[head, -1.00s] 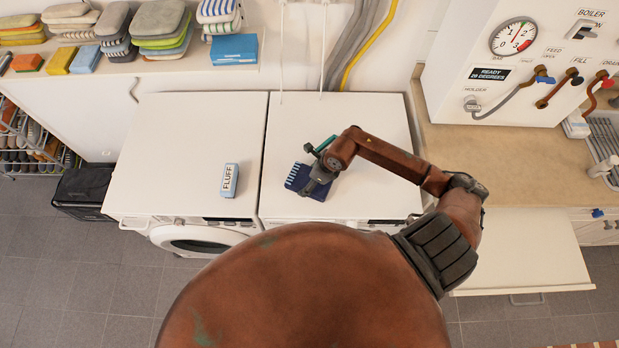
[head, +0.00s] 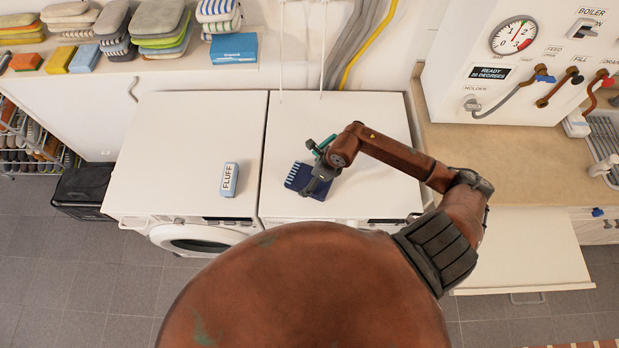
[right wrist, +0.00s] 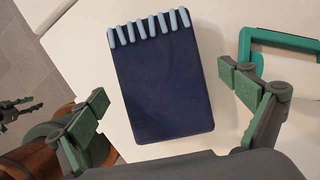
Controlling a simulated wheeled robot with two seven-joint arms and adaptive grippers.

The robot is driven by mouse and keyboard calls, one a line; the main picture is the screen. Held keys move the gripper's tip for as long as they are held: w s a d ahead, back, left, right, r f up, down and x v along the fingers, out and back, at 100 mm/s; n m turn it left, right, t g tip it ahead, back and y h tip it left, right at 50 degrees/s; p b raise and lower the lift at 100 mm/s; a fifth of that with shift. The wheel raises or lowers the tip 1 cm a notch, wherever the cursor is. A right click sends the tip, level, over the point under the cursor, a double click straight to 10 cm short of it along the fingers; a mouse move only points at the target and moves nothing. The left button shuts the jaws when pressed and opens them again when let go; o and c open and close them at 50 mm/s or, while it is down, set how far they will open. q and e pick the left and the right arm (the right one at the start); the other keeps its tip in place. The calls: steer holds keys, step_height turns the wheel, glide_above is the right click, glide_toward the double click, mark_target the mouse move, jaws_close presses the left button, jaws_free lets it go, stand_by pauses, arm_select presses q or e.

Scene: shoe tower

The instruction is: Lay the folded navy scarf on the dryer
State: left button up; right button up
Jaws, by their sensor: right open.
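The folded navy scarf (head: 298,178), with a light-blue fringe along one edge, lies flat on the white top of the right-hand machine (head: 370,115). I cannot tell by a label which machine is the dryer. My right gripper (head: 316,181) is over the scarf's right part in the head view. In the right wrist view its open fingers (right wrist: 170,93) stand apart on either side of the scarf (right wrist: 160,85), with nothing between them gripped. A dark green shape (right wrist: 14,112) at the left edge there looks like my left gripper, too small to read.
A teal handle-like thing (right wrist: 270,40) is right of the scarf in the wrist view. A blue FLUFF box (head: 229,180) stands on the left-hand machine (head: 180,130). Folded towels (head: 162,25) line the back shelf. Both machine tops have free room behind these things.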

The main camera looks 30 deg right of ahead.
steer(key=v, duration=1)
steer(key=shift+b, duration=0.35)
steer(key=shift+a, duration=0.1)
